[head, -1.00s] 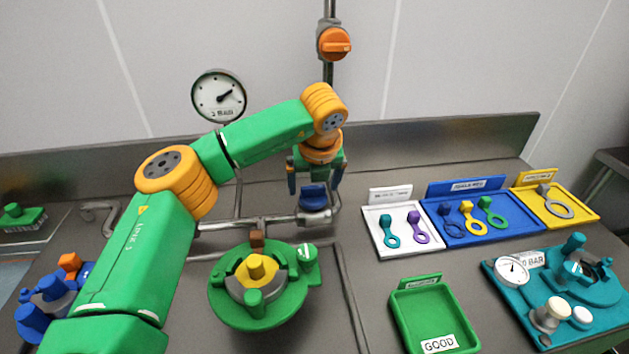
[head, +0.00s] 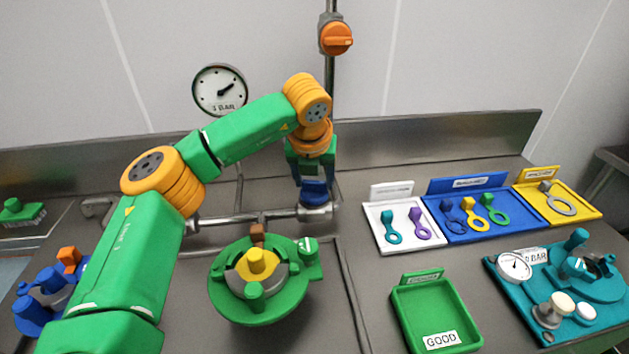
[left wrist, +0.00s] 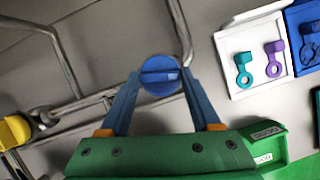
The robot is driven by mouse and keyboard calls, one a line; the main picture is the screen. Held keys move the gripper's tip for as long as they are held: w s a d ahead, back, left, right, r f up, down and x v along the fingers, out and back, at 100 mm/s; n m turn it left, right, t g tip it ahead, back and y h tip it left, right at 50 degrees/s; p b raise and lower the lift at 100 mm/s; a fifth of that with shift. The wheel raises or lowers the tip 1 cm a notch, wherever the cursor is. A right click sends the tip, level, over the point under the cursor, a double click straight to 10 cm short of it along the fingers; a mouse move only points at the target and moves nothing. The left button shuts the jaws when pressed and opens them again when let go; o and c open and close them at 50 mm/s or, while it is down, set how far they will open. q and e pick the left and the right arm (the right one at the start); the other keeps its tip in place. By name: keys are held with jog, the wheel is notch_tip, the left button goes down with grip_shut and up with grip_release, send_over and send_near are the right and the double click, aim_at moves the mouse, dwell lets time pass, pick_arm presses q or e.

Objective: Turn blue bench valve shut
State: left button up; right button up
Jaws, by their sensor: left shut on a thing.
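The blue bench valve (head: 314,192) sits on the steel pipe at the back of the bench. In the left wrist view its round blue knob (left wrist: 160,68) has a raised bar lying across between my fingers. My left gripper (head: 315,182) is above the valve, pointing down, and mostly hides the knob in the head view. In the left wrist view my left gripper (left wrist: 160,80) has one blue finger on each side of the knob, shut on it. My right gripper is not in view.
A green round fixture (head: 225,305) stands in front of the pipe. A wall gauge (head: 220,90) and an orange valve (head: 337,38) are behind. To the right are a white tray (head: 378,245), a blue tray (head: 515,230), a green tray (head: 400,318) and a teal station (head: 515,300).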

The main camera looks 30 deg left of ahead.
pick_arm(q)
jog(key=m+h, duration=0.1)
jog(key=m, duration=0.1)
jog(key=shift+a+r+m, duration=0.1)
jog(key=shift+m, duration=0.3)
jog(key=m+h+p, duration=0.1)
jog(key=m, duration=0.2)
jog(key=shift+a+r+m+h+p, duration=0.1)
jog(key=shift+m+h+p, duration=0.2)
jog(key=shift+p, duration=0.1)
jog(key=m+h+p, duration=0.1)
jog(key=m+p, duration=0.1)
jog(key=m+h+p, duration=0.1)
jog(key=m+p, duration=0.1)
jog(key=m, duration=0.1)
jog(key=shift+w+a+r, duration=0.1)
jog(key=m+g+p, duration=0.1)
jog(key=m+p, duration=0.1)
jog(key=shift+m+h, duration=0.3)
jog(key=shift+f+m+p, duration=0.2)
jog(key=shift+m+p, duration=0.2)
jog(key=shift+m, duration=0.1)
jog(key=shift+f, duration=0.1)
jog(key=o, duration=1.4)
jog(key=shift+w, duration=0.1)
